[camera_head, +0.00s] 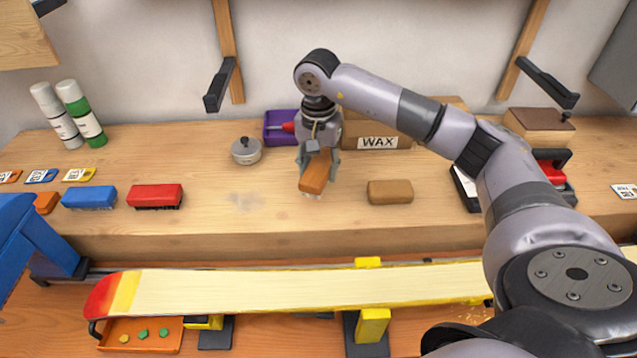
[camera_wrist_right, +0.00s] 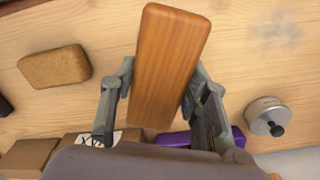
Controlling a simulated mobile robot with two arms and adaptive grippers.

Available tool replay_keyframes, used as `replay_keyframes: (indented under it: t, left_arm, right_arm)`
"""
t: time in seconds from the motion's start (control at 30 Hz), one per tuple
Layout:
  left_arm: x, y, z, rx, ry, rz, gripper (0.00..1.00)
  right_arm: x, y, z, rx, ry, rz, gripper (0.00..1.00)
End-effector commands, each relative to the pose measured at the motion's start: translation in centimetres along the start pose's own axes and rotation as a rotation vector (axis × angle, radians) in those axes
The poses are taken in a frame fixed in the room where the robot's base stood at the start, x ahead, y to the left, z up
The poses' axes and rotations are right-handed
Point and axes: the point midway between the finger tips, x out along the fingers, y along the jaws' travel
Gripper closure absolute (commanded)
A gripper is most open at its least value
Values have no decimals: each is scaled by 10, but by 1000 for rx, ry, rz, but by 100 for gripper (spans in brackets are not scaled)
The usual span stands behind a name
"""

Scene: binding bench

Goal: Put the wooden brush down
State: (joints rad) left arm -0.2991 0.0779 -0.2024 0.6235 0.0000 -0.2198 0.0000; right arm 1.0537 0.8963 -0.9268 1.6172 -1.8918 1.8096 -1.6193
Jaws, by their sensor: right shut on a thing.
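The wooden brush (camera_head: 316,173) has an orange-brown wooden back with pale bristles just showing below it. My right gripper (camera_head: 318,165) is shut on it, over the bench shelf between the round metal tin and the cork block. In the right wrist view the brush (camera_wrist_right: 172,65) sits between the two fingers of the right gripper (camera_wrist_right: 160,95), its long side running away from the palm. I cannot tell whether the bristles touch the wooden shelf (camera_head: 300,225). My left gripper is not in view.
A round tin (camera_head: 246,150) and purple tray (camera_head: 279,126) stand left of the brush. A cork block (camera_head: 390,191) lies right, a WAX box (camera_head: 378,141) behind. A ski (camera_head: 300,288) runs along the front.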

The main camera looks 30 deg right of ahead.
Motion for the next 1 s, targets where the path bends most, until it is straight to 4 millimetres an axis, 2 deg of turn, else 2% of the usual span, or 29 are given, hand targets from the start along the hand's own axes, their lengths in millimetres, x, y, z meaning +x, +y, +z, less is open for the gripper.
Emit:
replay_keyframes:
  t: [0.5,0.9,0.93,1.0]
  left_arm:
    - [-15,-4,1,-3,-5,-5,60]
    - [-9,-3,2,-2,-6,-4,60]
    - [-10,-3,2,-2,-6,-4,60]
    - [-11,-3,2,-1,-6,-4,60]
  right_arm:
    - [59,0,1,0,-1,1,80]
    - [66,-1,0,0,1,-1,80]
    - [64,-1,0,0,0,-1,55]
    - [64,-1,0,0,0,0,51]
